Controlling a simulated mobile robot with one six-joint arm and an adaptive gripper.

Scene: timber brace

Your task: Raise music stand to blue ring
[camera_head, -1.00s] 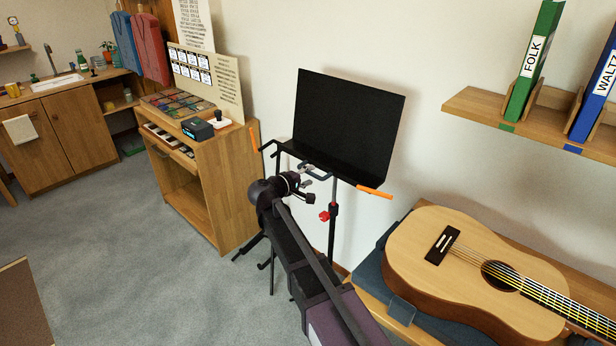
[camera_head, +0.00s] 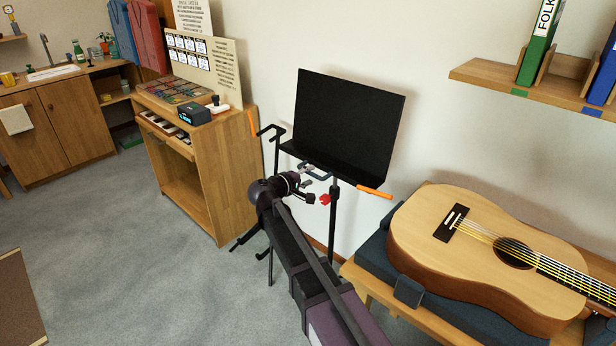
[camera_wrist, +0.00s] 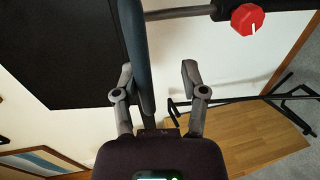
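The music stand has a tilted black desk (camera_head: 348,122), which also fills the upper left of the wrist view (camera_wrist: 65,45). An orange pointer (camera_head: 374,191) sticks out at its lower right. A red knob (camera_head: 325,199) sits on the post below; the wrist view shows the knob (camera_wrist: 247,18) beside a thin grey tube (camera_wrist: 180,13). My gripper (camera_wrist: 158,75) has its fingers apart around a dark bar (camera_wrist: 134,45). The bar lies along one finger, with a gap to the other. I cannot make out a blue ring.
A guitar (camera_head: 475,250) lies on a bench at right, below a shelf (camera_head: 490,75) with binders. A black hooked stand with an orange tip (camera_head: 251,124) stands left of the desk. A wooden cabinet (camera_head: 215,180) is farther left.

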